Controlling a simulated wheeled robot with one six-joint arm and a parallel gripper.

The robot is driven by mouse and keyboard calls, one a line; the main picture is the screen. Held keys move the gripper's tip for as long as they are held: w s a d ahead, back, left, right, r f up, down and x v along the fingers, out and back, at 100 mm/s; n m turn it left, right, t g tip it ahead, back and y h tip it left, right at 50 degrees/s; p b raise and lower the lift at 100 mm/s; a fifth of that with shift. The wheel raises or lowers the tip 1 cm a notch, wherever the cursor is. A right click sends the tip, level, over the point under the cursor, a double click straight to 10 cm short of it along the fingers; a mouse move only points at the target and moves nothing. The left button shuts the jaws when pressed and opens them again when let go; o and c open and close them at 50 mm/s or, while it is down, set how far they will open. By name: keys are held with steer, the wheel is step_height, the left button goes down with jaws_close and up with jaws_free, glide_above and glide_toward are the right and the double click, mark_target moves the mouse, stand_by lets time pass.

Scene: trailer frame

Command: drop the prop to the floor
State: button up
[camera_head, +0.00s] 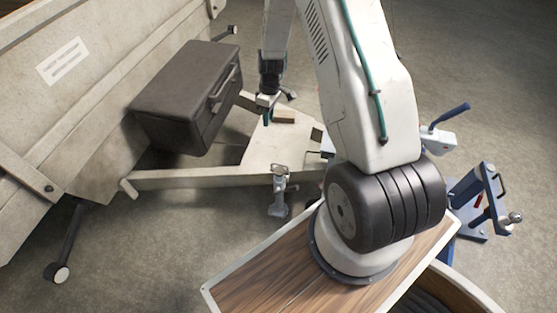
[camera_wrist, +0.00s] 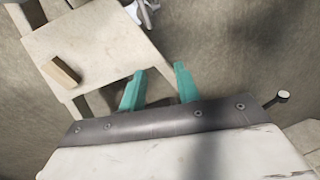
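My gripper (camera_head: 267,113) hangs above the trailer's pale drawbar frame (camera_head: 190,179), just right of the dark box. In the wrist view its teal fingers (camera_wrist: 160,73) stand apart with nothing visible between them. A grey metal stand (camera_head: 280,195) is on the drawbar, below my gripper in the picture. A dark leg with a pale round end (camera_head: 62,272) slants down from the trailer at lower left. A similar leg (camera_head: 232,30) shows at the top. I cannot tell which one is the prop. In the wrist view, a rod with a pale round end (camera_wrist: 283,96) lies right of the fingers, apart from them.
The dark box (camera_head: 186,100) with a handle sits against the tilted trailer panel (camera_head: 75,125). A wooden block (camera_wrist: 62,72) rests on the frame. Blue equipment (camera_head: 488,200) stands at right. The grey floor is open at lower left and upper right.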

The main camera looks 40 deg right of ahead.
steer(key=shift+n, duration=0.6)
steer(key=s+f, duration=0.1)
steer(key=f, duration=0.6)
steer(key=s+d+f, duration=0.1)
steer(key=f, duration=0.7)
steer(key=s+f, duration=0.2)
steer(key=f, duration=0.6)
steer(key=shift+d, duration=0.3)
steer(key=shift+c, duration=0.2)
